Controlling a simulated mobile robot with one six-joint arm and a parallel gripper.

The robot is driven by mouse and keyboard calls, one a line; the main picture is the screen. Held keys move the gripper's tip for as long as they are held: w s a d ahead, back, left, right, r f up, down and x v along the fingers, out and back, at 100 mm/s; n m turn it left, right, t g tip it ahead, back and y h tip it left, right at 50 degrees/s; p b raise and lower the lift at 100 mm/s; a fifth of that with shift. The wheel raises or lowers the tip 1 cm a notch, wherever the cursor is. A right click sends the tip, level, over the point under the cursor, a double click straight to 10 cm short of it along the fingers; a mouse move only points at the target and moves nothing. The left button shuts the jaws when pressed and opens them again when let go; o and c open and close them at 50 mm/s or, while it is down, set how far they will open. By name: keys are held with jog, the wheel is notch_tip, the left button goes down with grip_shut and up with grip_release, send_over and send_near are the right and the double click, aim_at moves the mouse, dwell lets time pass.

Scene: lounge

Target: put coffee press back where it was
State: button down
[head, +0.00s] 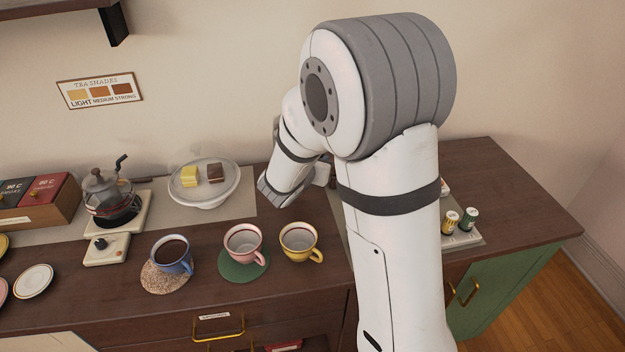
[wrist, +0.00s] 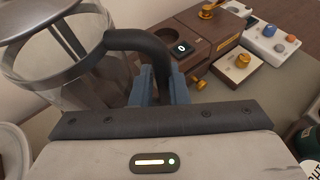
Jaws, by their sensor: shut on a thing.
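The coffee press (wrist: 62,62) is a clear glass cylinder with a dark rim and a thick black handle. It fills the upper left of the wrist view and leans in that picture. My gripper (wrist: 160,82) is shut on the black handle, with a blue finger on each side of it. In the head view my arm hides the fingers and the press. Whether the base of the press touches a surface cannot be told.
The wrist view shows a brown device with a lit display (wrist: 182,47) and a white box with coloured knobs (wrist: 270,42) beyond the handle. The head view shows a yellow cup (head: 299,242), a pink cup (head: 243,244), a blue cup (head: 172,256) and a cake stand (head: 204,183).

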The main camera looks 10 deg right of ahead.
jog(key=shift+a+f, duration=0.2)
jog(key=shift+f, duration=1.35)
jog(key=shift+a+f, duration=0.2)
jog(key=shift+f, duration=1.3)
jog(key=shift+f, duration=0.15)
jog(key=c, duration=1.4)
grip_release()
jog(key=shift+s, duration=0.1)
